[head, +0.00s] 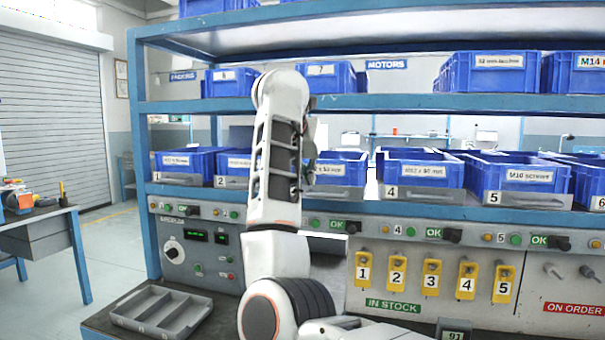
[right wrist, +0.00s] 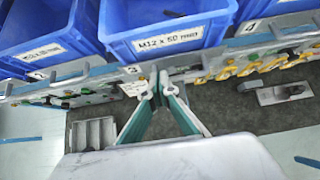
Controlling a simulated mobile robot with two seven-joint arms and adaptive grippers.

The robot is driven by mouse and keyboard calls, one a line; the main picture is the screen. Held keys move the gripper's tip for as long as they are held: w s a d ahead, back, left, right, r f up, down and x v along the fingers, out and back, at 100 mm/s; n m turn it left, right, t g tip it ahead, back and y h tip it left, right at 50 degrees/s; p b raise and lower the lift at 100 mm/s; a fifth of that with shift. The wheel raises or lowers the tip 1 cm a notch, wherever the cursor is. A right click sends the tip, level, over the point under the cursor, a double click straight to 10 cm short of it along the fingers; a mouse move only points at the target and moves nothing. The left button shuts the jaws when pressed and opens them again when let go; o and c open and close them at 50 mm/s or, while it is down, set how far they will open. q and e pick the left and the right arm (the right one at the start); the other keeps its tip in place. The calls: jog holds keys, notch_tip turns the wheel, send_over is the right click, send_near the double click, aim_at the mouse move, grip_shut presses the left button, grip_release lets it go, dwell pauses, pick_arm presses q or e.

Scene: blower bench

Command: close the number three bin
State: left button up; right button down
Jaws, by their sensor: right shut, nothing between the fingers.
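The number three bin (head: 342,168) is a blue open bin on the middle shelf, partly hidden behind my right arm in the head view. In the right wrist view its blue front (right wrist: 180,38) carries an M12 x 50 label, with a 3 on the grey strip below. My right gripper (right wrist: 156,82) is shut and empty, its fingertips close to the bin's lower front edge; I cannot tell whether they touch. In the head view only a dark bit of the gripper (head: 309,168) shows beside the arm. My left gripper is out of view.
Bin 2 (head: 234,168) and bin 4 (head: 420,172) flank it, with bin 5 (head: 518,180) further right. A control panel (head: 200,255) and yellow numbered tags (head: 431,277) are below the shelf. A grey divided tray (head: 160,312) lies on the bench at lower left.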

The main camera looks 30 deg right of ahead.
aim_at(317, 180)
jog(key=b+x, duration=0.1)
jog(key=x, duration=0.3)
jog(key=shift+a+f, duration=0.1)
jog(key=shift+w+d+f, duration=0.1)
jog(key=shift+d, duration=0.15)
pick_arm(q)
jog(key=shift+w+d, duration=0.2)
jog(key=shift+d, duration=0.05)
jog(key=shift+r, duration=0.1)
pick_arm(e)
jog(key=shift+w+d, duration=0.15)
jog(key=shift+d, duration=0.05)
jog(key=w+d, duration=0.2)
jog(key=shift+w+d, duration=0.15)
jog(key=shift+d, duration=0.25)
jog(key=shift+w+d+p, duration=0.2)
jog(key=shift+d+p, duration=0.05)
jog(key=shift+p, duration=0.05)
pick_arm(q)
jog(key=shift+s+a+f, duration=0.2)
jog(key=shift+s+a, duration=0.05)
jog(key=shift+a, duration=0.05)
pick_arm(e)
jog(key=shift+r, duration=0.25)
